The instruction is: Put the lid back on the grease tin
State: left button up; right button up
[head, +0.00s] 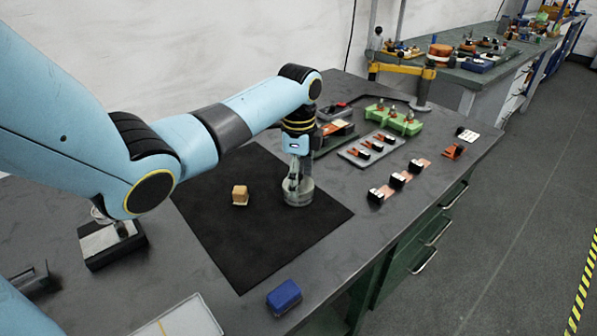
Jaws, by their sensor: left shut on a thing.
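The grease tin (299,195) is a low, round, silver-grey can standing on the black mat (240,255), right of the mat's middle. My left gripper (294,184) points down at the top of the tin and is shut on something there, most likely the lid. The fingers hide much of the tin's top. I cannot tell the lid apart from the tin, or whether it sits flat on the rim. My right gripper is not in view.
A small tan block (240,195) stands on the mat left of the tin. A blue block (284,297) lies near the front edge. Behind are a green holder (392,120), a grey tray (357,157) and several copper-coloured parts with black blocks. The mat's front part is clear.

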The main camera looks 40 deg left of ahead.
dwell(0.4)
pick_arm(q)
jog(key=o, duration=1.2)
jog(key=shift+c, duration=0.2)
notch_tip(320, 180, up, 7)
jog(key=p, duration=0.8)
grip_shut()
dwell(0.3)
jog(key=shift+f, duration=0.1)
dwell(0.9)
